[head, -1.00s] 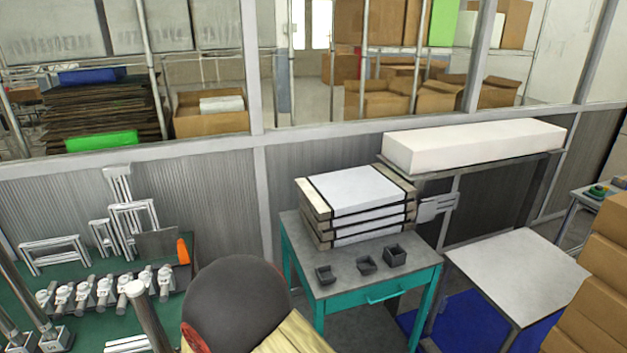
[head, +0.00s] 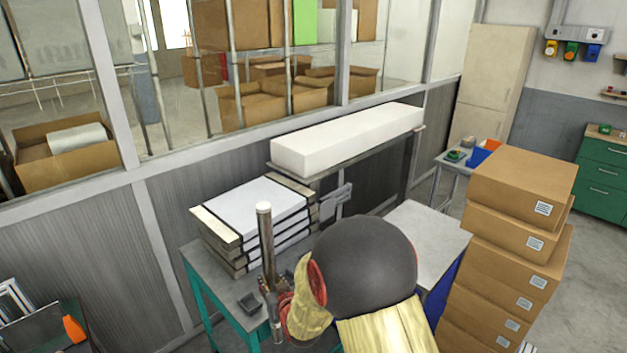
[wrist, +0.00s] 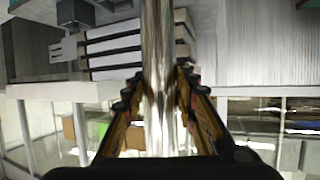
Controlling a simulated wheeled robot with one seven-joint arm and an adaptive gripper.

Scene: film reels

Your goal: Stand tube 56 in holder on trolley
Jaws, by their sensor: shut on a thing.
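My gripper (head: 270,285) is shut on a long, shiny metal tube (head: 265,230), which stands nearly upright in its grip with a pale top end. The tube also shows in the wrist view (wrist: 158,60), between the two fingers. Its number cannot be read. The teal trolley (head: 213,283) with a grey top is behind the tube in the head view. One small dark square holder (head: 250,303) shows on it, just left of the tube. Other holders are hidden by my gripper and arm. I cannot tell how high the tube's lower end is above the trolley.
A stack of flat white-topped cases (head: 255,212) fills the trolley's back. A long white block (head: 345,140) lies on a shelf behind. A pale-topped table (head: 425,228) stands to the right, then a tall stack of cardboard boxes (head: 520,185). Grey floor (head: 590,260) is open at far right.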

